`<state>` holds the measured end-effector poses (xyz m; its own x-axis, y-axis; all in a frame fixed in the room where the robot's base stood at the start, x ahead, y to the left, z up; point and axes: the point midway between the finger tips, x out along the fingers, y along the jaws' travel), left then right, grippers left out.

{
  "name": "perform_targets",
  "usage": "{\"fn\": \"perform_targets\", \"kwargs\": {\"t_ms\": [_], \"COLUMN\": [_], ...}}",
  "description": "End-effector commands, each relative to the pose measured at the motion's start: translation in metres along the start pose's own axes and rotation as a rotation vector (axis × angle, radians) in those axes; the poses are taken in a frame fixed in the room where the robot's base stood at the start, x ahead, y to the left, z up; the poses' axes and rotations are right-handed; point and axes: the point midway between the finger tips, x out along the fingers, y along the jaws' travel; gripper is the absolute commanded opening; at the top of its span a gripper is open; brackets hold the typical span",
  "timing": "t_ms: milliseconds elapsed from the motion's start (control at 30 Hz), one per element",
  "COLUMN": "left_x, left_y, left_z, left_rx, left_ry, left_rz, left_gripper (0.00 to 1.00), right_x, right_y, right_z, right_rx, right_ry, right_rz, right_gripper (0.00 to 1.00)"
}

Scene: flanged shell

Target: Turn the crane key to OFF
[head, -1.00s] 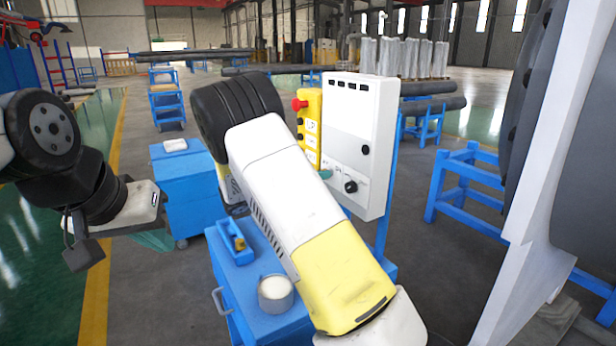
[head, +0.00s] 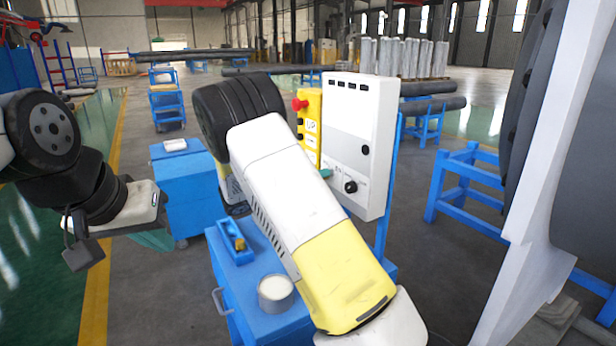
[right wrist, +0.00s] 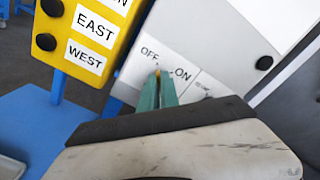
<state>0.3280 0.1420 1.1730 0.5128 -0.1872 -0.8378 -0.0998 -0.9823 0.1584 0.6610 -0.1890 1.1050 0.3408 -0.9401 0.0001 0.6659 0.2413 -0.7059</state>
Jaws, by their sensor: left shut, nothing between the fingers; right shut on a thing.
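The white control box (head: 368,125) stands in the middle of the head view, with OFF and ON labels low on its face in the right wrist view. My right gripper (right wrist: 157,92) has its green fingers shut on the crane key (right wrist: 157,73), of which only a small brassy bit shows between the tips. The fingers lie between the OFF label on the left and the ON label on the right; the key's exact angle is hidden. In the head view my right forearm covers most of this gripper. My left gripper (head: 152,240) is shut and empty at the left, far from the box.
A yellow pendant (head: 309,130) with a red button hangs left of the box, close to my right gripper. A black knob (head: 350,187) sits on the box's lower face. A blue cart (head: 262,320) with a white tub (head: 275,295) stands below my right arm.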

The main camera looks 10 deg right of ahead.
Motion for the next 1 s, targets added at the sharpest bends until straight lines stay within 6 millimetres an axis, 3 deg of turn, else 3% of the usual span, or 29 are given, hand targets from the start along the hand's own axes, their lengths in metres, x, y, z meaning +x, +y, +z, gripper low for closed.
{"fn": "perform_targets", "kwargs": {"t_ms": [367, 400, 500, 833, 1000], "left_x": [0.0, 0.0, 0.0, 0.0, 0.0], "left_y": [0.0, 0.0, 0.0, 0.0, 0.0], "left_z": [0.0, 0.0, 0.0, 0.0, 0.0], "left_rx": [0.0, 0.0, 0.0, 0.0, 0.0], "left_ry": [0.0, 0.0, 0.0, 0.0, 0.0], "left_rz": [0.0, 0.0, 0.0, 0.0, 0.0], "left_gripper": [0.0, 0.0, 0.0, 0.0, 0.0], "right_x": [-0.001, -0.001, -0.001, -0.003, -0.026], "right_y": [0.001, 0.001, 0.001, 0.001, 0.001], "right_z": [0.0, 0.0, 0.0, 0.0, 0.001], "right_rx": [-0.002, -0.002, -0.002, -0.002, -0.001], "right_ry": [0.0, 0.0, 0.0, -0.001, -0.003], "right_rz": [0.003, 0.003, 0.003, 0.002, 0.004], "right_gripper": [0.0, 0.13, 0.27, 0.27, 0.27]}}
